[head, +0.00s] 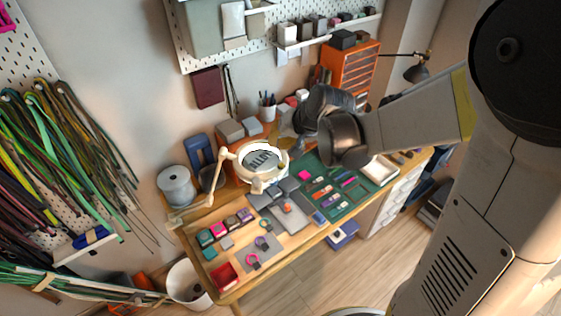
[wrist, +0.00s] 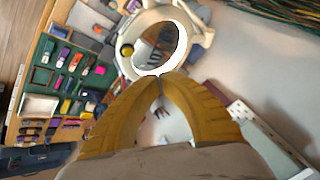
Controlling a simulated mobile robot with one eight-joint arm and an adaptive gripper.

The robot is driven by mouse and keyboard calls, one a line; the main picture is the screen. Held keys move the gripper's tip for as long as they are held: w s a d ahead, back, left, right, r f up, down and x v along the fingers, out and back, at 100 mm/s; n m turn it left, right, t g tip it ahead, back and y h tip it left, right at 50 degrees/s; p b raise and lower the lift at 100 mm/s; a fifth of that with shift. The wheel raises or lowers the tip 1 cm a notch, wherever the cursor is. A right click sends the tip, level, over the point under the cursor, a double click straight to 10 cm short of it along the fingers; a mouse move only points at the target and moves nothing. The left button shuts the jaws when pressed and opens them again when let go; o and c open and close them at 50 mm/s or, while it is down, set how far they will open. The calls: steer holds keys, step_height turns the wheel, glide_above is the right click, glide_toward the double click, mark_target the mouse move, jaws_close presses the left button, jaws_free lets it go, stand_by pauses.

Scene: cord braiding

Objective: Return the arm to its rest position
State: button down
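My gripper (wrist: 160,82) shows in the wrist view as two yellow fingers that arch together and meet at their tips. Nothing is held between them, and background shows through the gap below the tips. In the head view my arm reaches in from the right, and its dark wrist end hangs above the back of the workbench (head: 285,268).
A green mat (head: 345,205) with small coloured pieces lies on the bench. A spool (head: 175,186) and orange drawers (head: 350,65) stand towards the back. A desk lamp (head: 416,72) is near my arm. Cords hang on the left wall (head: 50,140). Floor in front is mostly clear.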

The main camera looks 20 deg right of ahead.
steer(key=s+f+n+h+b, duration=0.1)
steer(key=s+f+n+b, duration=0.1)
steer(key=s+f+b, duration=0.6)
steer(key=s+f+n+h+b, duration=0.2)
steer(key=s+f+b, duration=0.6)
steer(key=s+b, duration=0.5)
steer(key=b, duration=0.3)
steer(key=shift+d+f, duration=0.3)
steer(key=shift+d, duration=0.05)
steer(key=shift+w, duration=0.1)
